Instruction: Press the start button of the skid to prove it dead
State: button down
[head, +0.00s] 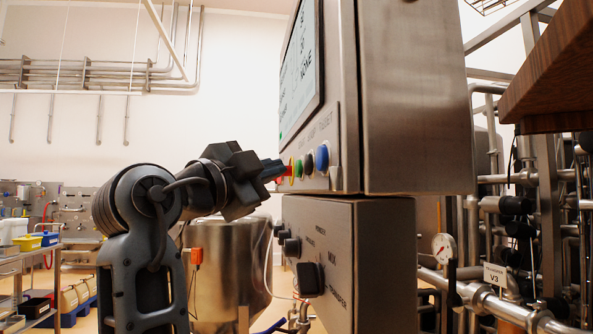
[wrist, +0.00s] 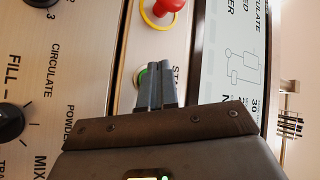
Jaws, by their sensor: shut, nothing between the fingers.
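The green start button (head: 299,168) sits in a row on the upper steel control box (head: 410,100), below its screen. In the wrist view the green start button (wrist: 142,77) is partly covered by my fingers, beside a label whose visible letters read "STA". My gripper (head: 278,170) is at the left of the button row in the head view, its fingers pointing at the panel. In the wrist view my gripper (wrist: 157,66) is shut and empty, with its tips over or just beside the green button. I cannot tell whether they touch it.
A red mushroom button (wrist: 172,4) with a yellow ring is close to my fingers. Black (head: 308,164) and blue (head: 322,157) buttons lie along the same row. A lower box (head: 370,255) carries several black knobs. A steel vessel (head: 225,260) stands behind my arm.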

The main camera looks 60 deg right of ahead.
jog(key=shift+w+a, duration=0.1)
jog(key=shift+w+a+b, duration=0.55)
jog(key=shift+w+a, duration=0.2)
jog(key=shift+w, duration=0.2)
jog(key=shift+w+a+b, duration=0.55)
jog(key=shift+w+a, duration=0.15)
jog(key=shift+w, duration=0.25)
